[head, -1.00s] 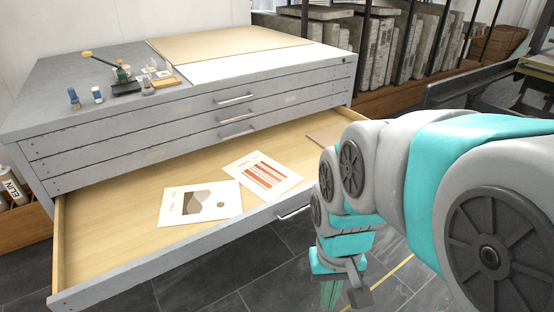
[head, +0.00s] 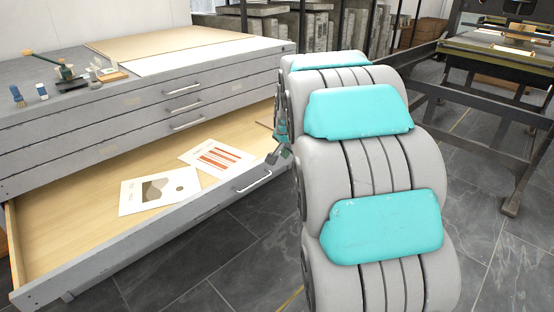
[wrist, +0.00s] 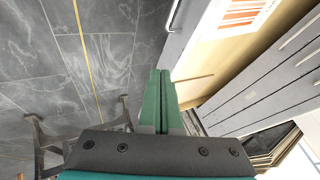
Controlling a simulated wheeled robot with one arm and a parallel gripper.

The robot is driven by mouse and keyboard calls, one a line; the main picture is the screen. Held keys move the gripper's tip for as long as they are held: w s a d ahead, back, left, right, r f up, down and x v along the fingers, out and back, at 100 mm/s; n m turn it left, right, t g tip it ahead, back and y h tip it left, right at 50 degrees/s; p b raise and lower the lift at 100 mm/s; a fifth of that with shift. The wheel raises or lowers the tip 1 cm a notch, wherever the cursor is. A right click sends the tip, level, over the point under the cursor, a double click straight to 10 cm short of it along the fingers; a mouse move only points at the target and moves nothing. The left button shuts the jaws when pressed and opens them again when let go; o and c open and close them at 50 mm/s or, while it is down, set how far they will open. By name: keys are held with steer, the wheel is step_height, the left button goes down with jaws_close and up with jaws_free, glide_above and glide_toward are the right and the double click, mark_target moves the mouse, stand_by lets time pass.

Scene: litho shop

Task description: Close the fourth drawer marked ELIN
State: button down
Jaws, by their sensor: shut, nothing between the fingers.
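The open drawer (head: 90,180) is the lowest one showing in the grey flat-file cabinet (head: 130,105). It is pulled far out, with a pale wood inside and a bar handle (head: 253,181) on its grey front. Two prints lie in it, one with a landscape (head: 160,190) and one with red stripes (head: 217,158). I cannot read a label on it. In the wrist view my gripper (wrist: 158,76) is shut and empty, its green fingers beside the drawer's front near one end. The handle (wrist: 173,17) shows beyond the fingertips. I cannot tell whether they touch the drawer. In the head view my arm partly hides the gripper.
The drawers above are shut, with handles (head: 183,90). Small tools (head: 66,73) stand on the cabinet top. A dark metal press frame (head: 510,110) stands at the right, and shelves of grey slabs (head: 270,30) at the back. The tiled floor (head: 190,270) before the drawer is clear.

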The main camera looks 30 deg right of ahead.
steer(key=w+f+p, duration=0.1)
steer(key=w+f, duration=0.6)
steer(key=w, duration=0.2)
steer(key=shift+d+f, duration=0.25)
steer(key=shift+d, duration=0.1)
steer(key=shift+w, duration=0.1)
